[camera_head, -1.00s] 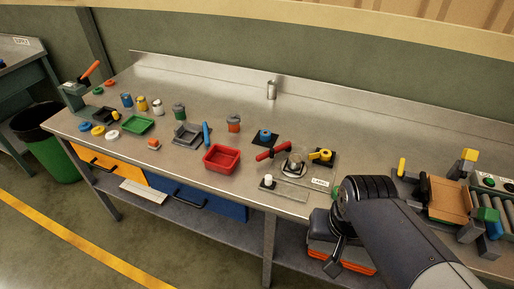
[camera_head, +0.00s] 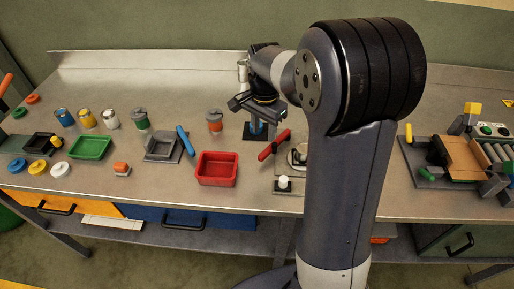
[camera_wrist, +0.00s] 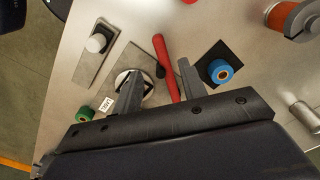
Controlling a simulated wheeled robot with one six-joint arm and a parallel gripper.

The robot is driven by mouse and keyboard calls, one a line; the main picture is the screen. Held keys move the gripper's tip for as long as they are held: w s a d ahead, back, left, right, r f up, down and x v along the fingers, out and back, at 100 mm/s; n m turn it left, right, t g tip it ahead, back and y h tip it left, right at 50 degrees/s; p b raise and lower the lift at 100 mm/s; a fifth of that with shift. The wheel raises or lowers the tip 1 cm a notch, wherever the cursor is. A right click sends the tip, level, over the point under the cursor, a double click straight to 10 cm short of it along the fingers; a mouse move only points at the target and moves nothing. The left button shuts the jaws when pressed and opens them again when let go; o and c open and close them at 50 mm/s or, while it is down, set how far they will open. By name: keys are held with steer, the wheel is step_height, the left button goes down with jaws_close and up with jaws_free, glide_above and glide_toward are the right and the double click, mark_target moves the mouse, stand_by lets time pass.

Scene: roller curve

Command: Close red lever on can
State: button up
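The red lever (camera_head: 273,145) lies slanted on the bench right of the red tray; in the wrist view the red lever (camera_wrist: 166,65) shows as a long bar with a dark pivot. Beside it is a round, pale metal can-like part (camera_head: 297,156), partly hidden by my arm; in the wrist view this round part (camera_wrist: 147,88) is partly covered by a finger. My gripper (camera_wrist: 160,70) is open and empty above the bench, its fingers either side of the lever in the picture. The head view shows my gripper (camera_head: 254,104) above the blue knob; contact with the lever is not visible.
A blue ring (camera_wrist: 220,71) on a black plate and a white knob (camera_wrist: 96,43) on a metal plate flank the lever. An orange-red can (camera_head: 214,121), a metal cylinder (camera_head: 243,70) and the red tray (camera_head: 217,168) stand nearby. My arm hides bench to the right.

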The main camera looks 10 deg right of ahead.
mark_target(263, 153)
step_height(263, 153, down, 10)
steer(key=shift+r+p, duration=0.25)
steer(key=shift+p, duration=0.25)
jaws_close()
stand_by(0.4)
